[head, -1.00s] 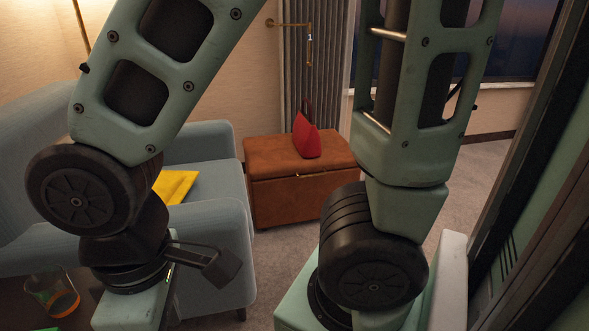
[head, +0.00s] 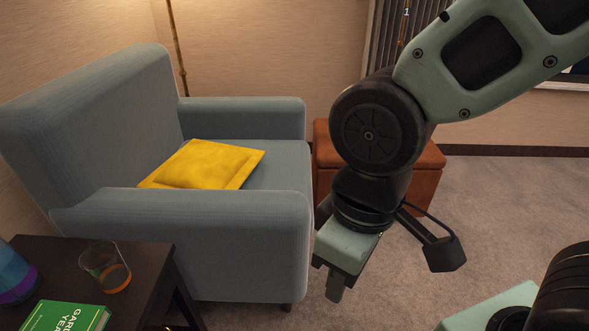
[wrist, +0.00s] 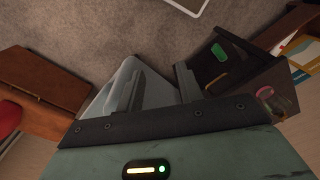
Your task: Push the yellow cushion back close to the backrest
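The yellow cushion (head: 208,164) lies on the seat of the blue-grey armchair (head: 245,220). It is tilted, its far-left part near the backrest (head: 95,120); the near armrest hides its lower edge, so I cannot tell whether it touches the backrest. My gripper (head: 335,285) points down outside the chair, to the right of the front of the near armrest, apart from the cushion. In the wrist view my gripper (wrist: 160,85) has its two fingers apart with nothing held between them. The cushion does not show clearly there.
A dark side table (head: 130,260) with a glass (head: 106,268) and a green book (head: 66,317) stands at the lower left. A brown ottoman (head: 425,180) stands behind my arm.

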